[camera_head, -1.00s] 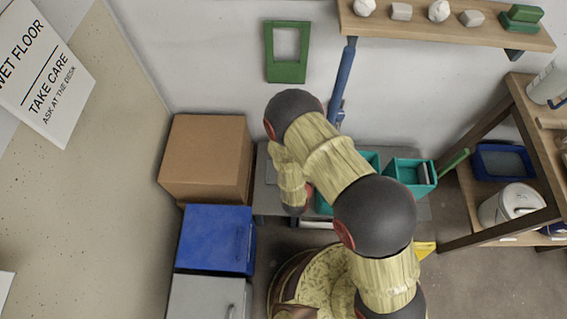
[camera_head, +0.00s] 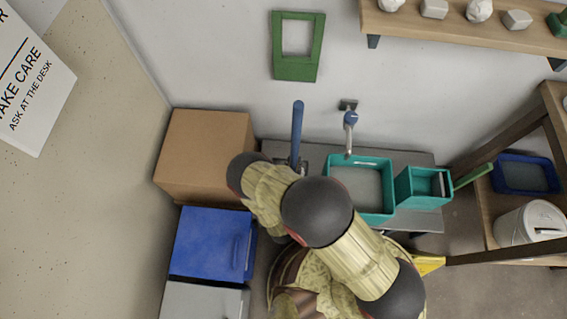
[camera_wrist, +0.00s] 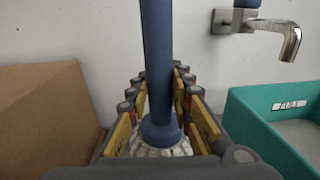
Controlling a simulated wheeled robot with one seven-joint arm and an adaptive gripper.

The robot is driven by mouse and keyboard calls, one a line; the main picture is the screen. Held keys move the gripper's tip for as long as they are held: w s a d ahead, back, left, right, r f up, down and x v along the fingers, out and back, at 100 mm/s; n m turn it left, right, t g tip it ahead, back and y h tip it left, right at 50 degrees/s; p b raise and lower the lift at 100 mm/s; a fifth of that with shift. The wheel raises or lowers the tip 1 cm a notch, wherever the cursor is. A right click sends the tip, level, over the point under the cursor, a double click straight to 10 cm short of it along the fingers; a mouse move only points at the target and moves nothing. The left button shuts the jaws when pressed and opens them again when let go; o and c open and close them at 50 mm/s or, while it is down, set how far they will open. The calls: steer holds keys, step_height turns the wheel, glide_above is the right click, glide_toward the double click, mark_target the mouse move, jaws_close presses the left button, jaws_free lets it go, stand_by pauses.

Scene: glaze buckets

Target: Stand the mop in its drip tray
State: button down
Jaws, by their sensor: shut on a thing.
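The mop's blue handle (camera_head: 297,132) stands nearly upright near the wall, left of the tap. In the wrist view the handle (camera_wrist: 157,65) runs down between the fingers of my gripper (camera_wrist: 160,105), which is shut on it. A blue collar and part of a whitish mop head (camera_wrist: 160,150) show low between the fingers. The lower mop and most of my gripper are hidden behind my arm in the head view. I cannot make out the drip tray, nor whether the mop touches anything below.
A cardboard box (camera_head: 205,150) stands left of the mop, with a blue bin (camera_head: 212,243) in front. A teal basin (camera_head: 360,160) sits under the tap (camera_head: 350,120) at right, beside a smaller teal container (camera_head: 424,187). A green frame (camera_head: 298,70) hangs on the wall above.

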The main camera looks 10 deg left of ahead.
steer(key=w+a+f+b, duration=0.5)
steer(key=f, duration=0.5)
steer(key=shift+w, duration=0.15)
steer(key=shift+a, duration=0.1)
steer(key=c, duration=1.6)
jaws_free()
steer(key=shift+f, duration=0.15)
steer(key=s+p, duration=0.3)
steer(key=s, duration=0.9)
steer(key=shift+a, duration=0.1)
